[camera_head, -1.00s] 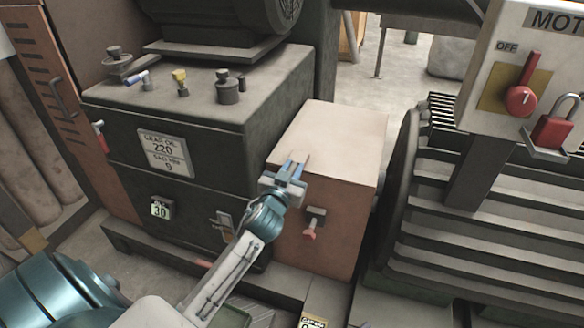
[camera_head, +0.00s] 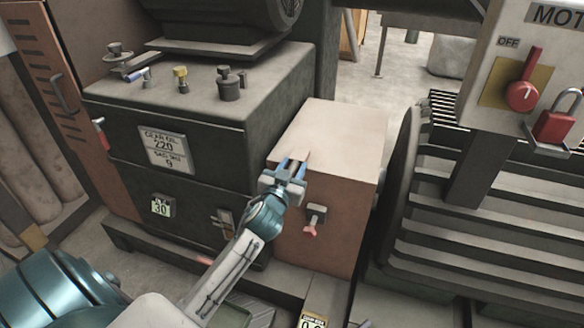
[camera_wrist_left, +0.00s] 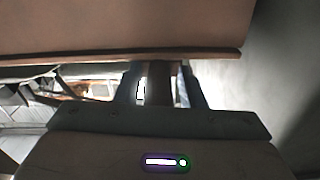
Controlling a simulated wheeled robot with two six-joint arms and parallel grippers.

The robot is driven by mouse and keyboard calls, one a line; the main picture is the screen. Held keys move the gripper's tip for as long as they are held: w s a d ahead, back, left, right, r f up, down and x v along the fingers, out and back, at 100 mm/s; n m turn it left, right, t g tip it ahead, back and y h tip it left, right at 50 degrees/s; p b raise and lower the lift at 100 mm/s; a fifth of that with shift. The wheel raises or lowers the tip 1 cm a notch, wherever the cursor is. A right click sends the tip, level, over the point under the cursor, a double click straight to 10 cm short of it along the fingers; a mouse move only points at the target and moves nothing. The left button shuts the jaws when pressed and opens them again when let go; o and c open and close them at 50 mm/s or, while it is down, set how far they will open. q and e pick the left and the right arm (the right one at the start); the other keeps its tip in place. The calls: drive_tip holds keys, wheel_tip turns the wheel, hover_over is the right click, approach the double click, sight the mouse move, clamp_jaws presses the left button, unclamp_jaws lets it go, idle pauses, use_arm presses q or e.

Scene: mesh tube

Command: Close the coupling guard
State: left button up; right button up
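The coupling guard (camera_head: 335,135) is a brownish-pink box-shaped cover between the dark gearbox and the ribbed motor. It looks down over its base, but I cannot tell whether it is fully seated. Contact is unclear. My right gripper is not in view.
The dark gearbox (camera_head: 200,120) with small fittings on top stands close to the left. The ribbed motor (camera_head: 480,240) is to the right. A switch box (camera_head: 525,70) with a red handle and padlock (camera_head: 556,127) hangs at upper right. Open floor shows behind.

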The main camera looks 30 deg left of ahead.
use_arm(q)
drive_tip(key=v, duration=1)
drive_tip(key=shift+s+d, duration=0.2)
drive_tip(key=shift+s, duration=0.15)
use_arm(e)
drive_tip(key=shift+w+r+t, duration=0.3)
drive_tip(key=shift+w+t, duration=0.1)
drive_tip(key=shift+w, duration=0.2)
